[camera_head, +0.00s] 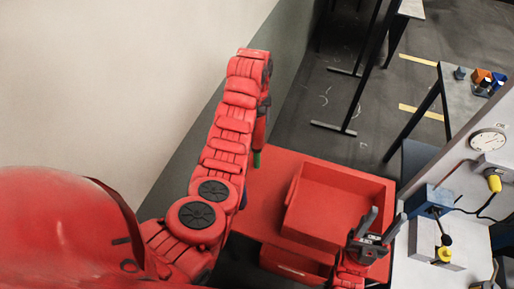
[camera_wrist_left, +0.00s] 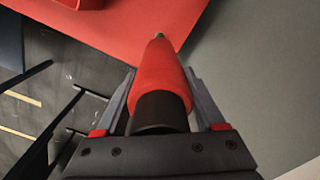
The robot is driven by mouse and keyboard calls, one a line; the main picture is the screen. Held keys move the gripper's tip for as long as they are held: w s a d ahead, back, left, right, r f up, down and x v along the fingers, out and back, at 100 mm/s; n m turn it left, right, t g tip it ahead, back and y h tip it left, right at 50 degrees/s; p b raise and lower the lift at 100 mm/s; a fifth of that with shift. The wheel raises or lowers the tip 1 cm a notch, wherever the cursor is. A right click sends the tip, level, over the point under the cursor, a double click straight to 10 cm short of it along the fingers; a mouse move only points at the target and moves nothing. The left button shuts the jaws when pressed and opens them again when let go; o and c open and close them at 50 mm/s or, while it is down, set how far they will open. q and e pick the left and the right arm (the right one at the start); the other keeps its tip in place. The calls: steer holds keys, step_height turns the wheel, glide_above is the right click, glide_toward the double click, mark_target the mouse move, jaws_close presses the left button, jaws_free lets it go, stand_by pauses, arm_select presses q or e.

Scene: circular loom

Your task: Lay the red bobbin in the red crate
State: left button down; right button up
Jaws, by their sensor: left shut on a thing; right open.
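My left gripper (camera_wrist_left: 160,80) is shut on the red bobbin (camera_wrist_left: 160,72), a tapered red body with a black base, pointing away from the wrist. In the head view, the bobbin (camera_head: 259,134) hangs below the left gripper with a green tip (camera_head: 257,159) at its lower end, near the far left corner of the red table. The red crate (camera_head: 318,211) is open-topped and stands on that table, right of the bobbin; the part of its inside that I see looks empty. My right gripper (camera_head: 371,222) is open and empty at the crate's near right corner, hiding part of it.
The red table (camera_head: 265,190) is bare left of the crate. Another red container (camera_head: 292,262) shows below its near edge. At right are a grey machine with a gauge (camera_head: 488,142) and a blue box (camera_head: 428,199). A wall stands at left.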

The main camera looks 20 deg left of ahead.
arm_select(q)
step_height(320, 180, up, 7)
steer(key=p, duration=0.5)
steer(key=shift+f+p, duration=0.1)
steer(key=shift+p, duration=0.25)
steer(key=shift+f, duration=0.1)
